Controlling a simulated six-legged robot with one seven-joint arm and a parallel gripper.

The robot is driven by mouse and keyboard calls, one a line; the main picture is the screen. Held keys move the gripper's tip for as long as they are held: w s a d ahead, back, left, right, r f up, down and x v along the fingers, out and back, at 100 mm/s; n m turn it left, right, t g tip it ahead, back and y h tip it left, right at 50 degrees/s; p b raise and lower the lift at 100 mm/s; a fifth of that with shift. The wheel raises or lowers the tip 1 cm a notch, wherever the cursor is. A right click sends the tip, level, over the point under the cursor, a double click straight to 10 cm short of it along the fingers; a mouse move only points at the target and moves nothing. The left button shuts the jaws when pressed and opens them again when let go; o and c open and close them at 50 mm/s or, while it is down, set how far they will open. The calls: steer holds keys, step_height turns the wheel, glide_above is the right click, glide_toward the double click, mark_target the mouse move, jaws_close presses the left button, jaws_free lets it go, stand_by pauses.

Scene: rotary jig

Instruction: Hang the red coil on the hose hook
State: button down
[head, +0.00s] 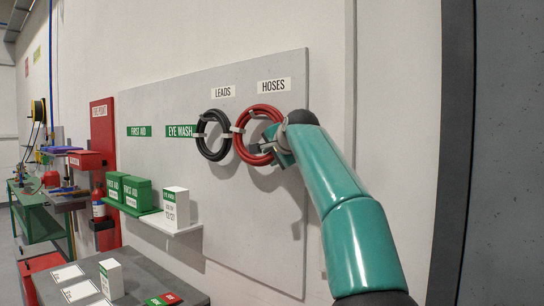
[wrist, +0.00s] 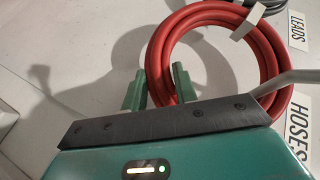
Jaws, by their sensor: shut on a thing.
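The red coil (head: 262,109) is upright against the grey wall panel, below the HOSES label (head: 274,86). My gripper (head: 272,148) is at its lower right side in the head view. In the wrist view, the left side of the red coil (wrist: 160,65) runs between the two green fingers (wrist: 158,90), which are shut on it. A thin pale rod (wrist: 287,79), apparently the hose hook, crosses the coil's edge near the HOSES label (wrist: 298,130). Its end is hidden behind my gripper. I cannot tell whether the coil rests on it.
A black coil (head: 202,146) hangs just left under the LEADS label (head: 222,92). Lower left, a shelf (head: 180,226) holds green first aid boxes (head: 137,193) and a white box (head: 176,208). A grey table (head: 190,296) stands below. The panel under the coils is clear.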

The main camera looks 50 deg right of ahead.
steer(key=c, duration=1)
jaws_free()
steer(key=shift+f, duration=0.1)
steer(key=v, duration=1.3)
steer(key=shift+s+a+r, duration=0.1)
steer(key=shift+s+r, duration=0.15)
steer(key=shift+s, duration=0.1)
